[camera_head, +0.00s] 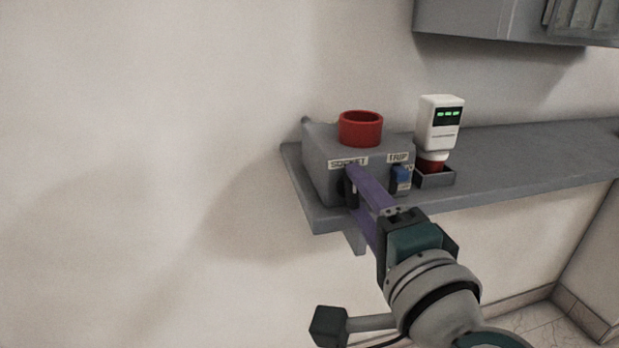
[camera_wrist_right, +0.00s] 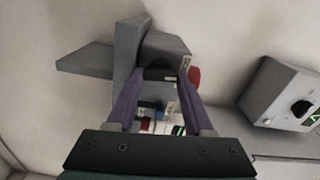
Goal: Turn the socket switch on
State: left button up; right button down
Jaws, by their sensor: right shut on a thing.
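A grey box (camera_head: 322,160) sits on the wall shelf and has a SOCKET label (camera_head: 348,162) and a TRIP label (camera_head: 398,157) on its front. A red ring-shaped socket (camera_head: 361,128) stands on its top. The dark socket switch (camera_head: 350,196) is under the SOCKET label, mostly hidden by my fingers. My right gripper (camera_head: 354,190) has its purple fingers at the switch, one on each side, shut on it. My left gripper is not in view.
A blue switch (camera_head: 401,176) is under the TRIP label, close to the right of my fingers. A white device with a green display (camera_head: 440,122) stands in a small grey holder on the shelf (camera_head: 520,160). A grey cabinet (camera_head: 470,20) hangs above. Left of the box is bare wall.

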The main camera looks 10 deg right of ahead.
jog(key=shift+a+m, duration=0.15)
jog(key=shift+m, duration=0.45)
jog(key=shift+a, duration=0.1)
jog(key=shift+c, duration=2.4)
grip_release()
jog(key=shift+o, duration=1)
jog(key=shift+s+f, duration=0.1)
jog(key=shift+f, duration=0.15)
